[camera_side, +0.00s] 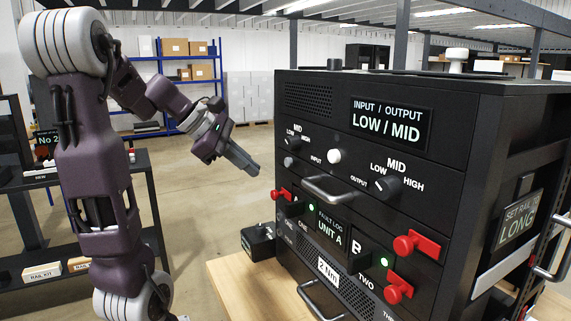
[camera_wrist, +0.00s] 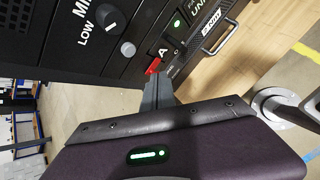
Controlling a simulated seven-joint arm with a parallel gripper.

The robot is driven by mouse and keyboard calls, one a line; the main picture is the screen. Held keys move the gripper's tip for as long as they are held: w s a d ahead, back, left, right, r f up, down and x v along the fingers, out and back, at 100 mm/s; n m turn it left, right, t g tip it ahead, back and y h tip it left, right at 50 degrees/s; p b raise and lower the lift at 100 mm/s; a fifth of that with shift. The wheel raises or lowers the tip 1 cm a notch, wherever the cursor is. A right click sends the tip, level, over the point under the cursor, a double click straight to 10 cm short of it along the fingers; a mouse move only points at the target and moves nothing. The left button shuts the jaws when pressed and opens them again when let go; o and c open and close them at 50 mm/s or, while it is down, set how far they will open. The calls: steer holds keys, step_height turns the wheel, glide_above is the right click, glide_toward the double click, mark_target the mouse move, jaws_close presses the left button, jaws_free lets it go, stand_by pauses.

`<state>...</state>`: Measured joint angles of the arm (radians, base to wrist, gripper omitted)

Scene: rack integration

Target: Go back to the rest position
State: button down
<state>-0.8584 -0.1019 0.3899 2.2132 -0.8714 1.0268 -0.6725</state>
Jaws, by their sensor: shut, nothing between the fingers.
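My gripper (camera_side: 249,164) is shut and empty in the side view. It hangs in the air to the left of the black rack unit (camera_side: 440,160), pointing down and to the right, apart from the front panel. In the wrist view my gripper (camera_wrist: 160,82) shows its shut fingers in front of the panel, near a red lever (camera_wrist: 153,66).
The unit stands on a wooden table (camera_side: 232,290). A small black box (camera_side: 259,242) sits beside it. A dark shelf with labelled bins (camera_side: 42,271) stands at the left. A blue rack with cardboard boxes (camera_side: 175,47) is far behind. Open floor (camera_side: 195,210) lies between.

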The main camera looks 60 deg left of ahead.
stand_by(0.3)
steer(key=s+d+f+m+g+h, duration=0.2)
steer(key=d+m+g, duration=0.1)
steer(key=d+m, duration=1.15)
steer(key=s+d+f+m+y, duration=0.3)
steer(key=s+d+m, duration=0.6)
steer(key=m, duration=0.4)
steer(key=shift+s+d+f, duration=0.15)
steer(key=shift+d+f, duration=0.25)
steer(key=shift+d, duration=0.15)
